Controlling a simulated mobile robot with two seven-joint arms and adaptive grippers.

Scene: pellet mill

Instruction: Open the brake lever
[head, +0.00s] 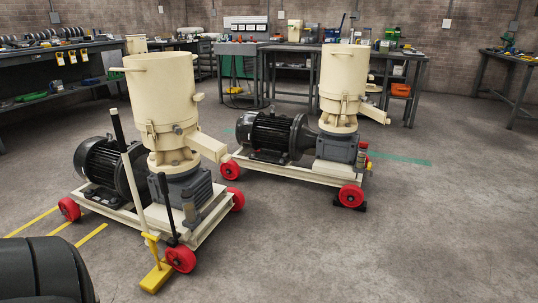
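A cream pellet mill (165,100) with a black motor stands on a wheeled cream frame at the left. A long cream lever with a black grip (117,131) rises at its front corner, tilted a little left. Its lower end meets a yellow bracket and a yellow foot piece (157,277) on the floor beside a red wheel (180,259). A shorter black lever (166,206) stands close to the right of it, near that wheel. I cannot tell for certain which is the brake lever. Neither of my grippers is in view.
A second pellet mill (343,80) on red wheels stands behind, to the right. Workbenches (58,72) with tools line the left and back walls. Yellow floor lines (32,222) lie at the left. The floor at the front right (400,240) is clear.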

